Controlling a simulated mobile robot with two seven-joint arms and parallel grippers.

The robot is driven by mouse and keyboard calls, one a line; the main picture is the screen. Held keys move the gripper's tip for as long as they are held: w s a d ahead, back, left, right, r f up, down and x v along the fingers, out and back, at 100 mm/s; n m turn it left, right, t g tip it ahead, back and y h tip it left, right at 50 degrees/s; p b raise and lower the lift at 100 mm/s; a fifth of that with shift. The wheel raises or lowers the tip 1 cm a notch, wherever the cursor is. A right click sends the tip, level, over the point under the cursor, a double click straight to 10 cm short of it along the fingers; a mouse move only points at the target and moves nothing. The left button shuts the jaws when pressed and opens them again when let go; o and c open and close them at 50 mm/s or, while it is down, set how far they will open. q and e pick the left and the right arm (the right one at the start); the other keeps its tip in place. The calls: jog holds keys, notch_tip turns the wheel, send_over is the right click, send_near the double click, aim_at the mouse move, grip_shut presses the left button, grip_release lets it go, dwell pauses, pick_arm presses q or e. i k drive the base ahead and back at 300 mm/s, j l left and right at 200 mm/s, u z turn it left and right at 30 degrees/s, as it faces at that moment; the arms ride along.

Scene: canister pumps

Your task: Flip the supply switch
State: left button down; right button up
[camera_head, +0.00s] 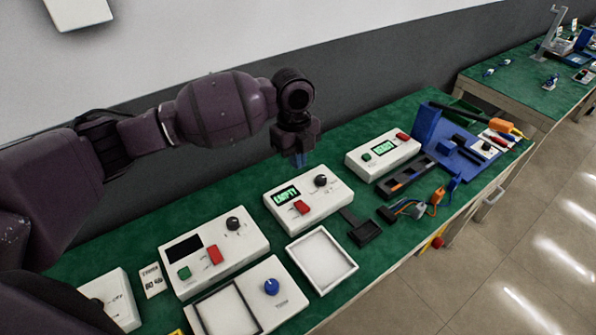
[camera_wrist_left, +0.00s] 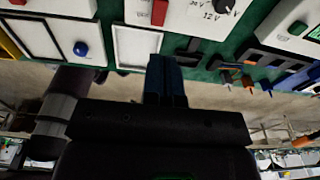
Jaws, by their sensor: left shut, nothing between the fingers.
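The middle white box (camera_head: 325,208) has a green-lit display, a black knob and a red switch (camera_head: 302,207). In the left wrist view its red switch (camera_wrist_left: 160,12) shows at the top edge, near a knob with voltage markings. I cannot read the switch's position. A second white box (camera_head: 245,250) to the left has a dark display and its own red switch (camera_head: 214,254). My left gripper (camera_head: 298,158) is shut and empty, pointing down above and behind the middle box, apart from it. Its shut fingers also show in the left wrist view (camera_wrist_left: 165,80). My right gripper is not in view.
A white tray (camera_head: 345,248) lies in front of the middle box. A black holder (camera_head: 363,231) and cables (camera_head: 411,207) lie to the right. A third box (camera_head: 370,168) and a blue fixture (camera_head: 426,125) stand farther right. Green table (camera_head: 150,230) shows around the boxes.

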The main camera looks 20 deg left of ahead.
aim_at(302, 207)
jog(key=k+l, duration=0.2)
jog(key=k, duration=0.3)
jog(key=k+l, duration=0.2)
jog(key=k, duration=0.25)
